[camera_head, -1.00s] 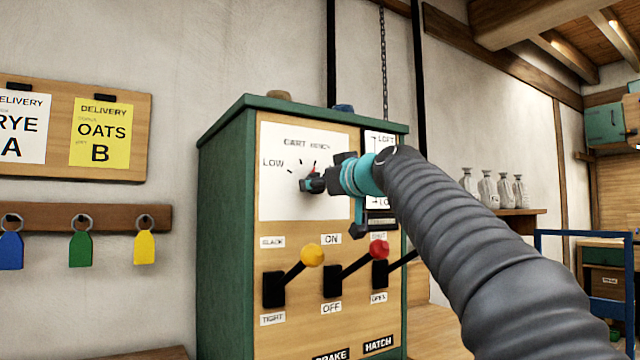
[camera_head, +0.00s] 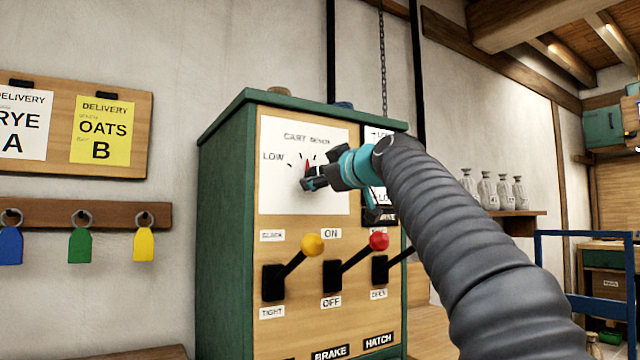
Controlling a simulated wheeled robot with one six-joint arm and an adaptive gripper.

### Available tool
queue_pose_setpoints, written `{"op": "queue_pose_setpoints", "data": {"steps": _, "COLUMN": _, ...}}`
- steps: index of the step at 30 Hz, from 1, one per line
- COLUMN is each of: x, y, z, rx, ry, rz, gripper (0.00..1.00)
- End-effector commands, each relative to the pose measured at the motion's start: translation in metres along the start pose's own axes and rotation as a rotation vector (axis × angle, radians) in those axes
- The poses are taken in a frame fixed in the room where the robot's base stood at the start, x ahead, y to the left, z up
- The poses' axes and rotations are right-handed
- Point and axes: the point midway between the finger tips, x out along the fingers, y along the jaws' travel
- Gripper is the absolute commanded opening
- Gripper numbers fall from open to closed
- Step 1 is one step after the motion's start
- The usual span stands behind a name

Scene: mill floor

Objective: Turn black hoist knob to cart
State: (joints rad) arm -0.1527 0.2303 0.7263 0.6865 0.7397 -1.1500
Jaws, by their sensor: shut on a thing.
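The black hoist knob is at the white dial plate (camera_head: 275,190) on the front of the green control cabinet (camera_head: 225,230). The plate reads "LOW" at left and "CART" with a partly hidden word at top. A red pointer mark (camera_head: 307,163) shows just above the gripper, pointing about upward. My gripper (camera_head: 308,184) is shut on the knob, which its fingers mostly hide. The arm comes in from the right and covers the right side of the dial.
Below the dial are levers with a yellow ball (camera_head: 312,244) and a red ball (camera_head: 379,241), and a third lever (camera_head: 381,270) at right. A second label plate (camera_head: 379,135) is partly behind my arm. Coloured tags hang on a rail (camera_head: 110,213) at left.

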Motion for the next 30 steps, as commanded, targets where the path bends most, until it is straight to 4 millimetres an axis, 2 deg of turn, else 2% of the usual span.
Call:
{"op": "queue_pose_setpoints", "data": {"steps": 13, "x": 0.0002, "y": 0.0004, "z": -0.0003, "rx": -0.234, "ry": 0.001, "rz": 0.002, "gripper": 0.12}}
{"op": "queue_pose_setpoints", "data": {"steps": 30, "x": -0.0001, "y": 0.0009, "z": -0.0013, "rx": -0.268, "ry": 0.002, "rz": 0.003, "gripper": 0.12}}
